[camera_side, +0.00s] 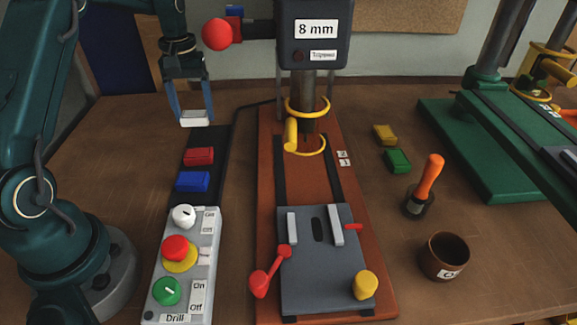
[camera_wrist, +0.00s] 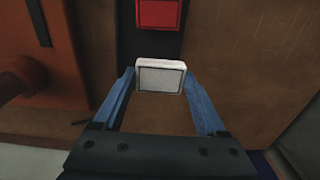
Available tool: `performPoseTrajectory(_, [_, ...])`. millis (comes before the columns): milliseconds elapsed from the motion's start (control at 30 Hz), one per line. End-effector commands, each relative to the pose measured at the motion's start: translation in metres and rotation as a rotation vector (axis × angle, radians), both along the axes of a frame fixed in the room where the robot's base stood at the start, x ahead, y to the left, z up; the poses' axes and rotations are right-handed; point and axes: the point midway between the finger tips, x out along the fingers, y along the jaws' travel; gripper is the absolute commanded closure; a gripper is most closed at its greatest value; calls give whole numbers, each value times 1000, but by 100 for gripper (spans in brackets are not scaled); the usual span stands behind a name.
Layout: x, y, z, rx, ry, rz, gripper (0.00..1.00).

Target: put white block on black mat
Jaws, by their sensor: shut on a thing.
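My gripper (camera_side: 194,112) has blue fingers and is shut on the white block (camera_side: 194,117), with one finger on each side of it. The white block also shows between the fingertips in the wrist view (camera_wrist: 161,77). The black mat (camera_side: 211,142) is a long strip on the wooden table, running from behind the control box toward the back. A red block (camera_side: 199,156) and a blue block (camera_side: 193,181) lie on the mat. The white block is at or just above the mat's far end; I cannot tell whether it touches.
A drill press on an orange-brown base (camera_side: 262,190) stands right of the mat. A control box (camera_side: 188,262) with buttons adjoins the mat's near end. Yellow (camera_side: 385,134) and green (camera_side: 398,160) blocks, an orange-handled tool (camera_side: 426,185) and a brown cup (camera_side: 444,256) are farther right.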

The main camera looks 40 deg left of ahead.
Motion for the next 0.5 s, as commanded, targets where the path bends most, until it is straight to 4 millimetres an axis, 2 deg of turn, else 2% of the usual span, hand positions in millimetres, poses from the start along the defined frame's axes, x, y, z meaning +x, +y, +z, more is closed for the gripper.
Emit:
performPoseTrajectory(167, [14, -10, -10, 1, -1, 0, 89])
performPoseTrajectory(500, [14, -10, -48, -1, 1, 1, 89])
